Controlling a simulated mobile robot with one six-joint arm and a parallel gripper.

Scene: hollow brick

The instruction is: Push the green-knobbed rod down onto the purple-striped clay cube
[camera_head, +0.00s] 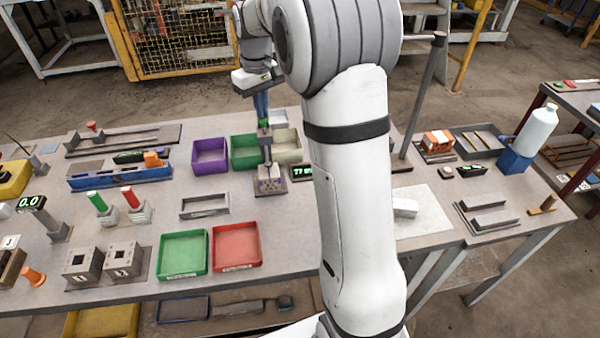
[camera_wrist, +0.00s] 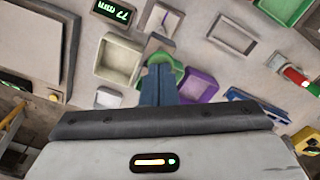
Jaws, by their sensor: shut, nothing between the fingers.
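The green knob (camera_head: 264,123) tops a grey upright rod on a small stand (camera_head: 267,152) at the back middle of the table. The clay cube (camera_head: 270,185) with purple marks sits at the stand's foot, below the rod; it is small and its contact with the rod cannot be told. My gripper (camera_head: 262,112) is shut and empty, its blue fingers pointing down just above or touching the knob. In the wrist view the shut fingers (camera_wrist: 158,72) cover the middle, with green showing behind them; I cannot separate knob from green bin there.
A grey open frame (camera_head: 204,206) and green (camera_head: 182,254) and red (camera_head: 235,245) trays lie in front.

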